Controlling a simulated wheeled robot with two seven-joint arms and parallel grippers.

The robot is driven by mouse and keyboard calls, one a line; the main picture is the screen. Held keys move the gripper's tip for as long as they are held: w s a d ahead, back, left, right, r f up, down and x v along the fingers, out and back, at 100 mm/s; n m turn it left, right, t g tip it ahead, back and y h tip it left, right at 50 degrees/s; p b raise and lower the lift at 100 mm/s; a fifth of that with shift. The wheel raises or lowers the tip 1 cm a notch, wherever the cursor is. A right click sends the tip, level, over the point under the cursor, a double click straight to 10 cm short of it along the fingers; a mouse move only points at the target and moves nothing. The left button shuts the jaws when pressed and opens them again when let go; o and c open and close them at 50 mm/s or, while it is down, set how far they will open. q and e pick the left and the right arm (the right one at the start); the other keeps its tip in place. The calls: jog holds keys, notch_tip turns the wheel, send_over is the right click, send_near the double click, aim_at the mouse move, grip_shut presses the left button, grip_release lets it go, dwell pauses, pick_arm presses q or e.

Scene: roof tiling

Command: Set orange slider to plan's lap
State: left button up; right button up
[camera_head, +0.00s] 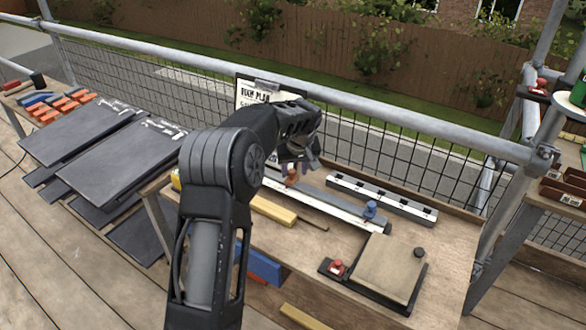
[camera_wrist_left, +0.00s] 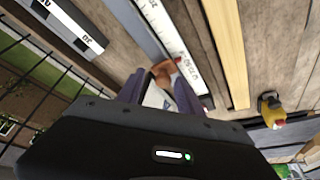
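The orange slider (camera_head: 291,176) sits on the ruler rail (camera_head: 325,208) at its far left part on the bench. A blue slider (camera_head: 370,210) sits toward the rail's right end. My left gripper (camera_head: 290,160) reaches down over the orange slider. In the left wrist view the orange slider (camera_wrist_left: 163,70) shows at the tips of the two fingers (camera_wrist_left: 160,82); they stand apart, and firm contact does not show. The roof plan board (camera_head: 254,93) stands behind, partly hidden by my left arm; its lap value is not readable. My right gripper is not in view.
A grey-white marked bar (camera_head: 383,197) lies behind the rail. A yellow wooden strip (camera_head: 272,211) lies in front. A board on a black base (camera_head: 388,268) with a red knob (camera_head: 337,267) is at right. Dark slates (camera_head: 125,160) lie at left. Scaffold rails run behind the bench.

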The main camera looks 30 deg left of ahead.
pick_arm(q)
jog(key=shift+a, duration=0.1)
jog(key=shift+s+r, duration=0.1)
jog(key=shift+r, duration=0.4)
jog(key=b+v, duration=0.1)
jog(key=v, duration=0.5)
jog(key=shift+s+d+r, duration=0.2)
jog(key=shift+d+r, duration=0.1)
